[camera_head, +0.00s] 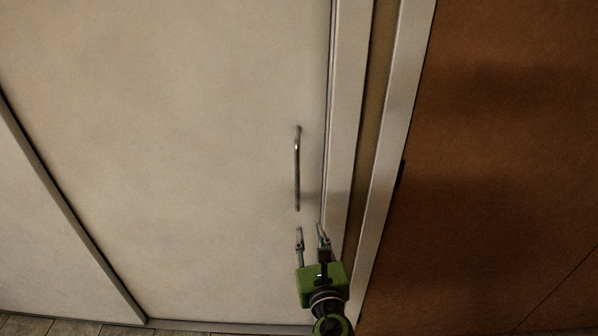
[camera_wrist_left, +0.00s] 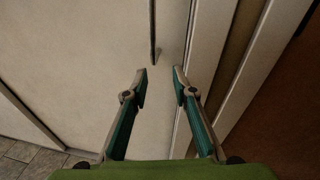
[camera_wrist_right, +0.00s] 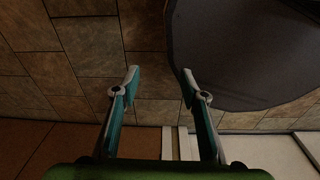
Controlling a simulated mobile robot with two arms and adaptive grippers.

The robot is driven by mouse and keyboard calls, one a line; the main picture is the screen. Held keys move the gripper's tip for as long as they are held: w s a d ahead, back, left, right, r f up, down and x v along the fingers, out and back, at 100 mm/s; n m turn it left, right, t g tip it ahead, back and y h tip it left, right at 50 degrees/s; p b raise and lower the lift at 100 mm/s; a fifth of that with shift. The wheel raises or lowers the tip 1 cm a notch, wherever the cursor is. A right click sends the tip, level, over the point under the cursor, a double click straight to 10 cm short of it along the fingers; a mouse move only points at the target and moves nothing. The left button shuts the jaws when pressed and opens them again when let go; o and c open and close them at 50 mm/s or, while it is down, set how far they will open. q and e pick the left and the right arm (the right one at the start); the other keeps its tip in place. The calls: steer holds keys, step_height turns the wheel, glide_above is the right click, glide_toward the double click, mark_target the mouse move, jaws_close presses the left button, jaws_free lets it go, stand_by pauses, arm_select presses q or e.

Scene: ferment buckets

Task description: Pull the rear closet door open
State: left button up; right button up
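The closet door (camera_head: 190,150) is a large pale panel that looks shut against its frame. A vertical metal bar handle (camera_head: 297,168) is on its right side. My left gripper (camera_head: 311,232) is open and empty just below the handle in the head view. In the left wrist view, the handle's lower end (camera_wrist_left: 155,52) shows beyond and between the fingertips of the left gripper (camera_wrist_left: 160,76), apart from them. My right gripper (camera_wrist_right: 159,75) is open and empty in the right wrist view, over a tiled floor; it is not in the head view.
A pale door frame (camera_head: 345,130) runs along the door's right edge. Right of it is a reddish-brown wall or panel (camera_head: 500,160). Another pale panel (camera_head: 40,230) is at the left. My right gripper has a dark rounded shape (camera_wrist_right: 240,50) close by and tiled floor (camera_wrist_right: 90,45) below.

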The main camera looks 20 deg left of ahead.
arm_select(q)
steer(key=t+y, duration=0.1)
glide_toward(298, 182)
steer(key=shift+m, duration=0.3)
steer(key=p+x, duration=0.2)
steer(key=x, duration=0.7)
steer(key=shift+w+a+p, duration=0.15)
steer(key=shift+w+p, duration=0.05)
steer(key=shift+p, duration=0.2)
steer(key=shift+w+a, duration=0.25)
steer(key=shift+w, duration=0.3)
arm_select(e)
steer(key=shift+s+a+r, duration=0.15)
steer(key=shift+r, duration=0.4)
steer(key=shift+s+a+r, duration=0.1)
steer(key=shift+a+r, duration=0.1)
steer(key=shift+r, duration=0.35)
steer(key=shift+s+a+r, duration=0.15)
steer(key=shift+r, duration=0.4)
arm_select(q)
jaws_close()
